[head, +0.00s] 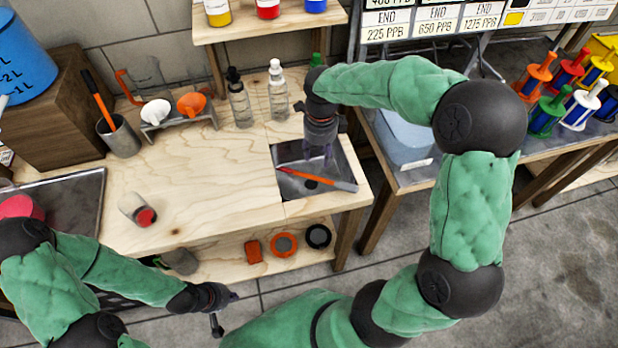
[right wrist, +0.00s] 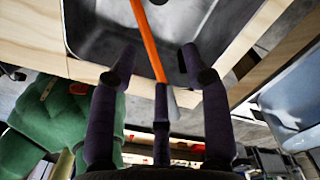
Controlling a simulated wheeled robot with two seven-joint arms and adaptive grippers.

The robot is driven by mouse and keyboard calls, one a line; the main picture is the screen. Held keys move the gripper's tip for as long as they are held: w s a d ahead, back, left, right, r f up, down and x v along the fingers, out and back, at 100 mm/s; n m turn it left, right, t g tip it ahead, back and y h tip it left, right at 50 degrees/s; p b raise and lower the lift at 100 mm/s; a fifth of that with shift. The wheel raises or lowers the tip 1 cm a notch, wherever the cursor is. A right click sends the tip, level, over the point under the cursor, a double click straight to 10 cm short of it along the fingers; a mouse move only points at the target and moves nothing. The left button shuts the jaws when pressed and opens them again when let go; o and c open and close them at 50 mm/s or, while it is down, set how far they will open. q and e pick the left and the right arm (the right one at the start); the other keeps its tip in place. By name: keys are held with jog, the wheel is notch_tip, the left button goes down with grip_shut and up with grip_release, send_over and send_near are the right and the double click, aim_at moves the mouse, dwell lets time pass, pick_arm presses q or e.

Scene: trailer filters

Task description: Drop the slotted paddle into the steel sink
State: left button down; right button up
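The steel sink (head: 290,153) is a square basin set in the right end of the wooden bench. A paddle with an orange handle (head: 318,180) lies slanted in the sink, its grey end at the right rim; any slots are too small to see. In the right wrist view the orange handle (right wrist: 148,40) runs between my fingers. My right gripper (head: 319,155) is just above the sink, its fingers spread (right wrist: 157,65) and not closed on the paddle. My left gripper (head: 226,308) is open and empty in front of the bench, low at the left.
A grey cup (head: 120,137) holds another orange-handled tool at the back left. A white and red jar (head: 138,210) lies on the bench. The bench middle is clear. Colored spools (head: 550,115) stand on the right table.

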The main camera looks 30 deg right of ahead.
notch_tip(320, 180, up, 12)
dwell(0.6)
dwell(0.4)
